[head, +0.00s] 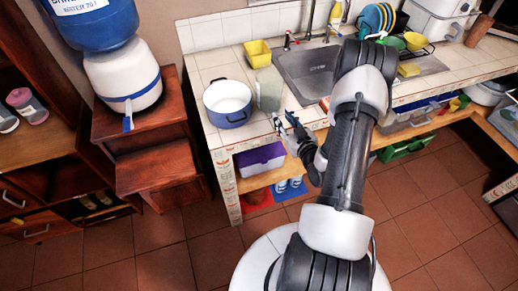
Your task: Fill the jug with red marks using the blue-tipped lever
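A clear, greenish jug-like container (268,97) stands on the tiled counter, between the blue pot and the sink. Red marks on it are too small to make out. My gripper (283,117) is at the counter's front edge, just in front of and slightly right of the container. Its two fingers look spread apart with nothing between them. At the left, a white water dispenser (122,78) with a blue band carries a large blue bottle (95,22). A small blue lever (128,123) shows at its lower front.
A blue pot with white inside (228,121) stands left of the container. A yellow bin (258,53) and sink (308,70) are behind and right. The dispenser stands on a stepped wooden cabinet (155,134). Tiled floor (165,267) is open in front of it.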

